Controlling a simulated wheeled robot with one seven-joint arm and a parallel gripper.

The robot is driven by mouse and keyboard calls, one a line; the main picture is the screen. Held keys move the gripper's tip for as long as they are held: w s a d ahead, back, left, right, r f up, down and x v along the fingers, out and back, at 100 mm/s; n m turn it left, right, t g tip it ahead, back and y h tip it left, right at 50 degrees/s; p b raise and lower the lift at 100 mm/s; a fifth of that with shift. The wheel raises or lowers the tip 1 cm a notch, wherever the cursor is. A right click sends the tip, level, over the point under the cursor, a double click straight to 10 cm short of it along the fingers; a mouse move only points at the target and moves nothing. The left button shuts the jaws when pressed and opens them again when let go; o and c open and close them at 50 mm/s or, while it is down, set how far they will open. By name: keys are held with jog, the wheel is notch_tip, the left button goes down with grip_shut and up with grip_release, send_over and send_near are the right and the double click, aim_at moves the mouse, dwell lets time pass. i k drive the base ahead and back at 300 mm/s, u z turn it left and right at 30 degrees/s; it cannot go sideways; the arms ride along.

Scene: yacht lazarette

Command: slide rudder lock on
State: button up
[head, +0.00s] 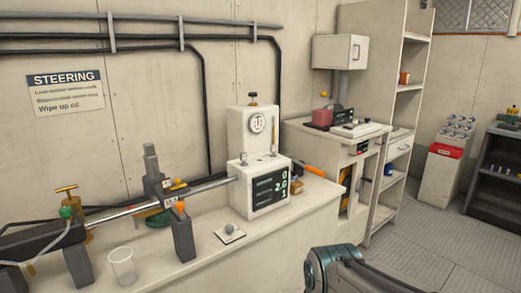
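A shiny steering rod (212,185) runs from a dark cylinder (40,238) at the left to a white gauge unit (258,172) on the bench. A dark grey upright fitting (153,172) with small orange parts is at the rod. A second grey block (183,236) with an orange knob (180,206) stands in front of the rod. I cannot tell which of these, if any, is the rudder lock. Part of my arm shows at the bottom, right of centre, apart from the bench. My gripper's fingers are not seen.
A clear cup (122,266) and a small plate with a grey knob (229,234) are near the bench's front edge. A brass valve (70,205) stands at the left. Shelves (408,110) and a side cabinet (330,140) are behind. The floor (440,245) at right is clear.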

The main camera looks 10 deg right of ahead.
aim_at(178, 208)
jog(key=k, duration=1.3)
jog(key=u, duration=0.65)
jog(key=i, duration=1.5)
jog(key=z, duration=0.95)
jog(key=i, duration=0.3)
jog(key=z, duration=0.35)
